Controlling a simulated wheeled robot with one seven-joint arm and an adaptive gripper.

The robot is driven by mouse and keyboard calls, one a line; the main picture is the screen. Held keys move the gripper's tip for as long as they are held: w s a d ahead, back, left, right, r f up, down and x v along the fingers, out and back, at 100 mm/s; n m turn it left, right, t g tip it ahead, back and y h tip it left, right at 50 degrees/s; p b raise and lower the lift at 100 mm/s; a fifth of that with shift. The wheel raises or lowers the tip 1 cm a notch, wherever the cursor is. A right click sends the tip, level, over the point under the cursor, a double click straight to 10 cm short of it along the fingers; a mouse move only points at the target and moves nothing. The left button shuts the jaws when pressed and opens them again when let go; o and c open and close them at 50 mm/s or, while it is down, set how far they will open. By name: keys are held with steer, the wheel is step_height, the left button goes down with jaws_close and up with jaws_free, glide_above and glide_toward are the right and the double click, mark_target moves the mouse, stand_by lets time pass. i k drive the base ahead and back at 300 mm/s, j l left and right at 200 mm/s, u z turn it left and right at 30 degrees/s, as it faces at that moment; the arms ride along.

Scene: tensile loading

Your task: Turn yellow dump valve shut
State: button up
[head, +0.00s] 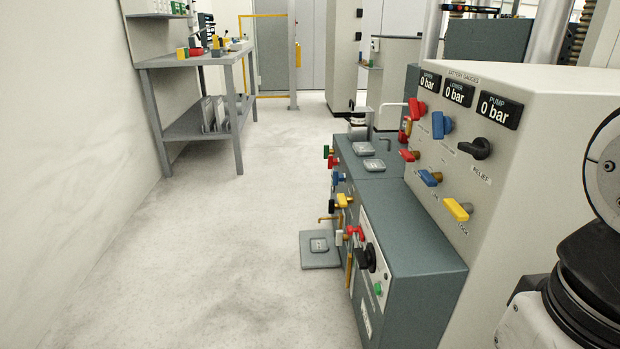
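Two yellow valve handles show in the head view. One yellow handle (457,209) is on the pale gauge panel at the right, above a label that seems to read "LOCK". A smaller yellow handle (344,200) is on the side of the low grey-green cabinet. I cannot read a "dump" label, so I cannot tell which is the dump valve, or whether either is open or shut. My gripper is out of view; only links of my arm show at the right edge.
The gauge panel (545,150) carries red, blue and black handles, with three displays reading 0 bar. The low cabinet (415,240) carries more coloured handles and a green button. A small plate (320,258) lies on the floor beside it. A workbench (190,57) stands at the back left. Open floor (200,260) lies left.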

mark_target(344, 200)
steer(key=i+j+u, duration=0.2)
steer(key=i, duration=0.35)
steer(key=i+j+u, duration=0.25)
steer(key=i, duration=0.35)
steer(key=i+j+z, duration=0.8)
steer(key=k, duration=0.1)
